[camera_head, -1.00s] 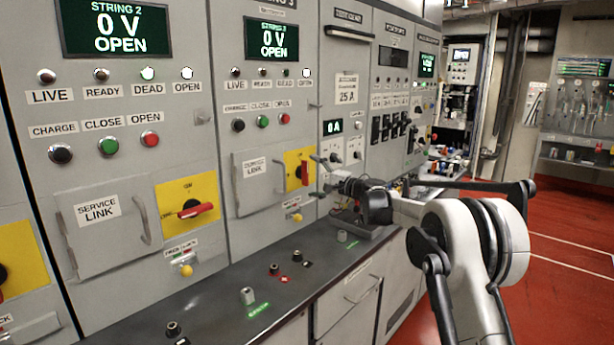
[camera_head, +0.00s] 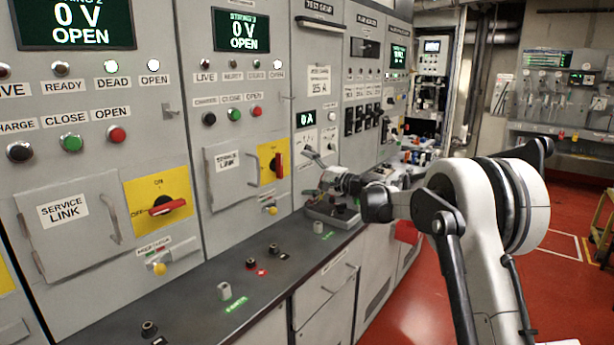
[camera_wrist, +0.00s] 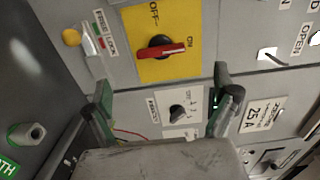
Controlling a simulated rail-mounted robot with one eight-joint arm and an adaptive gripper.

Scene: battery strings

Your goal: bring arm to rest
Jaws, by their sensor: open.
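My arm reaches toward the grey cabinet wall from the right in the head view. My gripper (camera_head: 314,170) is near the test panel, above the dark bench ledge (camera_head: 215,310). In the wrist view my gripper (camera_wrist: 163,92) has its two green-tipped fingers wide apart with nothing between them. Behind them lie the panel face and a small black rotary knob (camera_wrist: 178,112). I cannot tell the exact gap between the fingers and the panel.
Red-handled switches stand on yellow plates, one (camera_head: 168,205) on String 2 and one (camera_head: 276,164) on String 3. Terminals, including a grey post (camera_head: 225,291), stand up from the ledge. Open red floor (camera_head: 565,300) lies at right, with a yellow frame (camera_head: 600,228) at the edge.

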